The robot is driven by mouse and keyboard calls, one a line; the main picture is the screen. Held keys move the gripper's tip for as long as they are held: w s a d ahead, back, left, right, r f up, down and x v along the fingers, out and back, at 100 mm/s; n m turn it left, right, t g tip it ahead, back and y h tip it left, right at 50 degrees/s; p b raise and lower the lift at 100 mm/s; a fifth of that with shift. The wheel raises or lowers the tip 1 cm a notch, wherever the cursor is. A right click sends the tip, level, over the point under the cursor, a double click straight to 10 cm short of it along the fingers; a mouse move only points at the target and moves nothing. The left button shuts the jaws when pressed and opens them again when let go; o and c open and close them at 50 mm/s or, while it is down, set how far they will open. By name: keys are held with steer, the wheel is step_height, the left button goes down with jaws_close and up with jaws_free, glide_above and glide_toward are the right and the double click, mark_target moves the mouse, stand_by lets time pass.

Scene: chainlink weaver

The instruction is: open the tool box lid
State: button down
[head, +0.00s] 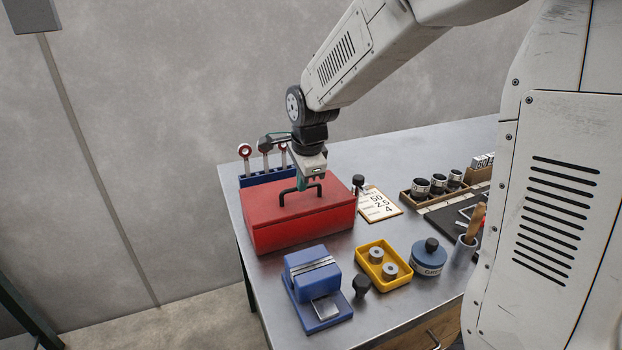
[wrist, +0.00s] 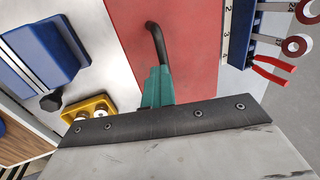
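The red tool box (head: 290,226) stands on the metal bench in the head view, with its lid down. A black U-shaped handle (head: 283,197) rises from the top of the lid. My gripper (head: 303,184) points down at the handle, right over the lid. In the wrist view, the red lid (wrist: 190,40) fills the upper middle, and the handle (wrist: 156,42) runs down to the green fingers of my gripper (wrist: 160,85). The fingers meet the handle in the picture, but the gap between them is hidden. I cannot tell whether they grip it.
A blue vise-like block (head: 313,275) and a yellow tray (head: 368,268) with metal rings stand in front of the box. A blue tool rack (head: 262,178) is behind it. A card (head: 379,204) lies to the right. A blue round tin (head: 428,257) stands farther right.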

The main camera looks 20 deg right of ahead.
steer(key=shift+w+f, duration=0.1)
steer(key=shift+f, duration=0.45)
steer(key=shift+w+d+r, duration=0.1)
steer(key=shift+w+r, duration=0.15)
steer(key=shift+w+d+r+g, duration=0.15)
steer(key=shift+w+r, duration=0.1)
steer(key=shift+w, duration=0.25)
steer(key=shift+w+a+r+g, duration=0.15)
steer(key=shift+w+r, duration=0.1)
steer(key=shift+w, duration=0.25)
steer(key=c, duration=1)
jaws_free()
steer(key=w, duration=0.3)
steer(key=shift+d+r, duration=0.1)
steer(key=shift+r, duration=0.15)
steer(key=shift+c, duration=0.2)
steer(key=shift+w+r+g, duration=0.4)
steer(key=shift+w+r, duration=0.35)
steer(key=shift+r, duration=0.35)
jaws_close()
steer(key=w+g, duration=0.1)
steer(key=w, duration=1.1)
steer(key=shift+w+r+g, duration=0.15)
steer(key=shift+g, duration=0.25)
